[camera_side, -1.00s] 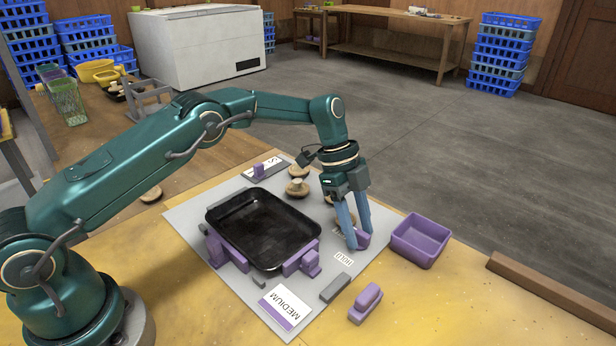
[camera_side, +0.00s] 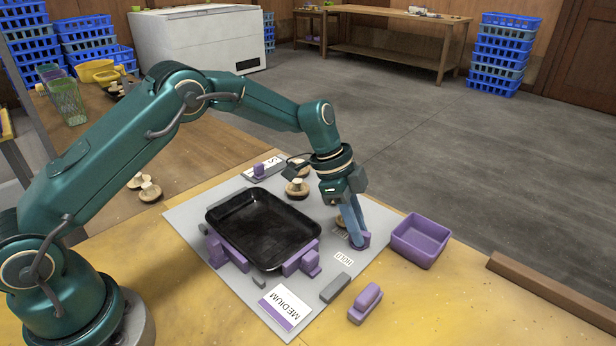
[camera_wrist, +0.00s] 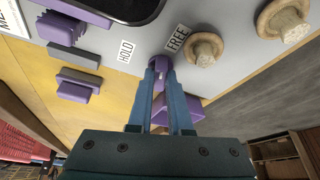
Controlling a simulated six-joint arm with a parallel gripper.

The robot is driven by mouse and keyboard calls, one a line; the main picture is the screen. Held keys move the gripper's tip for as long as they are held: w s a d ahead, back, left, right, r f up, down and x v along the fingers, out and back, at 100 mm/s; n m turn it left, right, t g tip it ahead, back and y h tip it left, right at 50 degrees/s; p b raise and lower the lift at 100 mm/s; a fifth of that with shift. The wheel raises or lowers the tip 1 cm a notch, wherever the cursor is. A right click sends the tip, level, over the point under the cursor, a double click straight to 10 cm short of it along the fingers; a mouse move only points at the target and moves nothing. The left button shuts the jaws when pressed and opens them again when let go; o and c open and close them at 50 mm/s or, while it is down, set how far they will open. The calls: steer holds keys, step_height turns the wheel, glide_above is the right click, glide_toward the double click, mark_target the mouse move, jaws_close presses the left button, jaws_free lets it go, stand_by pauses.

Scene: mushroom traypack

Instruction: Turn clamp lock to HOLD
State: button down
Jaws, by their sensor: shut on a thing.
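The clamp lock is a small purple lever (camera_side: 366,240) on the grey board's right side, and it also shows in the wrist view (camera_wrist: 158,84). My gripper (camera_side: 358,242) reaches down at a tilt and is shut on this lever, its blue fingers (camera_wrist: 161,75) on either side. The white HOLD label (camera_side: 344,259) lies nearer the camera than the lever. In the wrist view the HOLD label (camera_wrist: 125,51) is left of the fingertips and the FREE label (camera_wrist: 178,38) right of them. The fingers hide part of the lever, so its exact angle is unclear.
A black tray (camera_side: 213,214) sits between purple clamp blocks (camera_side: 309,262). Mushrooms (camera_side: 297,188) lie behind and right of it. A purple bin (camera_side: 420,241) stands close right of my gripper. A grey bar (camera_side: 335,288) and a purple block (camera_side: 366,302) lie in front.

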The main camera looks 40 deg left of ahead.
steer(key=n+t, duration=0.1)
steer(key=n, duration=0.2)
steer(key=shift+s+d+n+y, duration=0.1)
steer(key=shift+s+n+y, duration=0.05)
steer(key=shift+n+y, duration=0.2)
steer(key=n+t+y, duration=0.1)
steer(key=n, duration=0.2)
steer(key=shift+d+r+n, duration=0.1)
steer(key=shift+n, duration=0.15)
steer(key=n+y, duration=0.1)
steer(key=n, duration=0.2)
steer(key=n+t+y, duration=0.1)
steer(key=n, duration=0.2)
steer(key=shift+d+y, duration=0.1)
steer(key=shift+y, duration=0.15)
steer(key=shift+n, duration=0.4)
steer(key=c, duration=0.8)
jaws_free()
steer(key=shift+c, duration=0.2)
steer(key=shift+s, duration=0.1)
